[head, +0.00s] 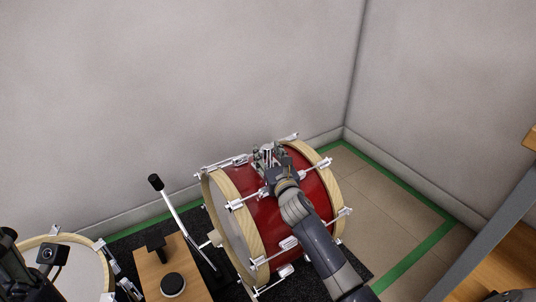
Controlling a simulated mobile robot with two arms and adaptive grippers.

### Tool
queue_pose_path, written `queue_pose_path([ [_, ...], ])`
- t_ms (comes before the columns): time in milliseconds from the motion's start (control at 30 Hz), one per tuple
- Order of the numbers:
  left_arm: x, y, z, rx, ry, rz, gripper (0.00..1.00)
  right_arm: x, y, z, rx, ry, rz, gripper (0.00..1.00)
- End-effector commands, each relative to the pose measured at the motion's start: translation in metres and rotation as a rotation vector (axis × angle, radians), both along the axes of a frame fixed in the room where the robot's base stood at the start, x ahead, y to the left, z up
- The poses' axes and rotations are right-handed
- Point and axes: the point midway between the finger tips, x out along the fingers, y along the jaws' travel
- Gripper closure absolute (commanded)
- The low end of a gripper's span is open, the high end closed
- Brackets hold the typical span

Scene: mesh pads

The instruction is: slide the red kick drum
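The red kick drum (317,188) lies on its side on the floor near the wall corner, with pale wooden hoops and chrome lugs. My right arm reaches over it from the lower right. My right gripper (265,153) is at the top of the drum, close to the chrome hardware between the hoops. Its fingers are small and blend with the hardware, so I cannot tell whether they are open or touching. Dark parts of my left arm show at the lower left edge, but its fingertips are not visible.
A dark mat (148,242) lies under the drum, with tiled floor and green tape (408,268) to the right. A pedal beater (157,184), a wooden board (165,270) and another drum (85,270) stand at left. A wooden shelf (500,270) is at right. Walls close off the back.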

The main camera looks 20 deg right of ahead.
Motion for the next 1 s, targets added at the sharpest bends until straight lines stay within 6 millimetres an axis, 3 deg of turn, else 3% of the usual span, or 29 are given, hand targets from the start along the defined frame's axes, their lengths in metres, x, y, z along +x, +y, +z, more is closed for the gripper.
queue_pose_path([
  [333,-0.001,0.000,0.002,0.001,-0.006,0.001,0.60,-0.014,0.001,0.000,-0.002,0.000,0.000,0.54],
  [800,-0.001,0.000,0.001,0.000,-0.003,0.000,0.60,-0.098,0.012,-0.001,-0.002,0.002,0.001,0.54],
  [1000,-0.001,0.000,0.001,0.000,-0.003,0.000,0.60,-0.116,0.014,0.000,-0.001,0.001,0.001,0.54],
])
